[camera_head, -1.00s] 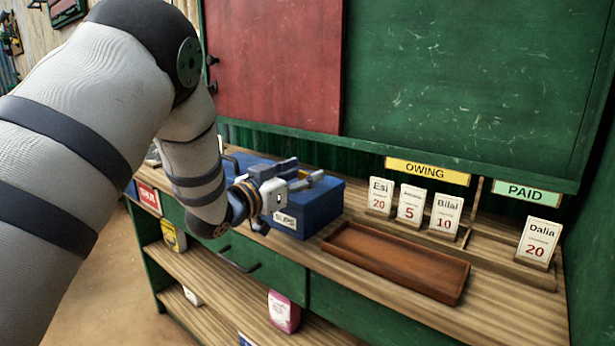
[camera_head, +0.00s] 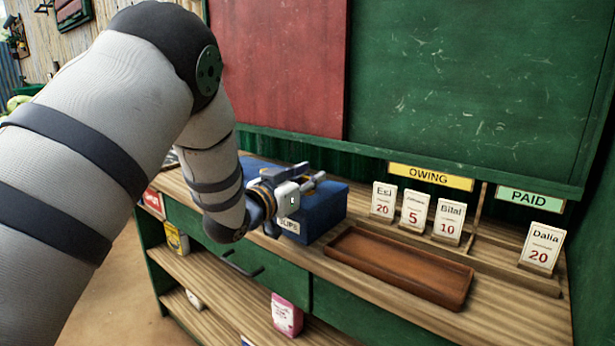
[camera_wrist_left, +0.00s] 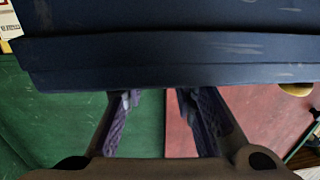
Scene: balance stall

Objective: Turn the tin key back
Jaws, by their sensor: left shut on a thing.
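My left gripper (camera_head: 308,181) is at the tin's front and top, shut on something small. In the left wrist view the blue tin (camera_wrist_left: 170,62) fills the top, and my two fingers (camera_wrist_left: 160,100) meet its edge with a narrow gap between them. The tin key does not show clearly; the fingers and the tin's edge hide what is held. My right gripper is not in view.
An empty brown wooden tray (camera_head: 395,262) lies right of the tin. Name cards stand behind it under the OWING sign (camera_head: 430,176), and one card (camera_head: 541,247) stands under the PAID sign (camera_head: 530,197). A green and red board rises behind. Shelves are below.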

